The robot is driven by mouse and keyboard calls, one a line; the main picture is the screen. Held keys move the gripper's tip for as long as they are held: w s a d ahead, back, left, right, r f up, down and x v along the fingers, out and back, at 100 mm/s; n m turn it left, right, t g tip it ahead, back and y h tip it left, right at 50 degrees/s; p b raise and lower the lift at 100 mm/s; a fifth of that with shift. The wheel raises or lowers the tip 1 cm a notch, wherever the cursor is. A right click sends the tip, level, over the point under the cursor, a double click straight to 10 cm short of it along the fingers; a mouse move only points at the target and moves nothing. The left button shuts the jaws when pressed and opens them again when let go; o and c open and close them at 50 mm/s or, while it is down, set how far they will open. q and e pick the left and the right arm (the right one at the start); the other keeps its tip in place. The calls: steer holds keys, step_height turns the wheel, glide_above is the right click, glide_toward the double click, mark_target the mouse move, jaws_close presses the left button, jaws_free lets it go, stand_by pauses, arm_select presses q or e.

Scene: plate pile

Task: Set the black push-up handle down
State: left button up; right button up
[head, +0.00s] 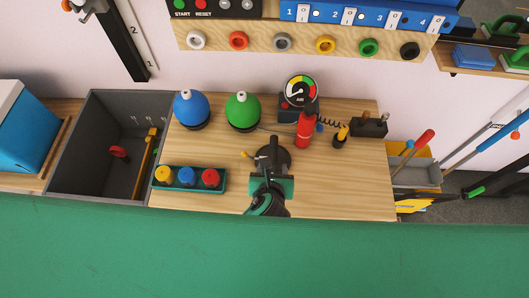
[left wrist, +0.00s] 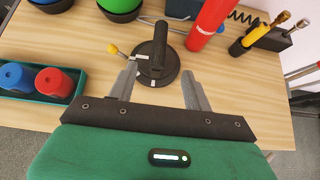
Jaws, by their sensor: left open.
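The black push-up handle (head: 272,152) stands upright on its round black base on the wooden worktop, right of the middle. In the left wrist view the handle (left wrist: 158,48) rises from the disc-shaped base, just past my fingertips. My left gripper (head: 271,176) is open, and its two grey fingers are spread in the left wrist view (left wrist: 159,72). The fingers point at the handle, one to each side of the base in the picture. I cannot tell whether they touch it. My right gripper is not in view.
A yellow-tipped lever (head: 245,155) is left of the handle. A red cylinder (head: 304,130) and gauge (head: 300,90) stand behind. A green tray (head: 221,183) holds colored caps at left. Blue (head: 190,105) and green (head: 242,108) domes stand behind it.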

mark_target(274, 151)
arm_select(q)
steer(key=x, duration=0.8)
steer(key=shift+s+a+f, duration=0.1)
steer(key=shift+a+f, duration=0.05)
steer(key=shift+f, duration=0.2)
steer(key=shift+x, duration=2.7)
steer(key=shift+r, duration=0.2)
jaws_close()
steer(key=shift+r, duration=0.1)
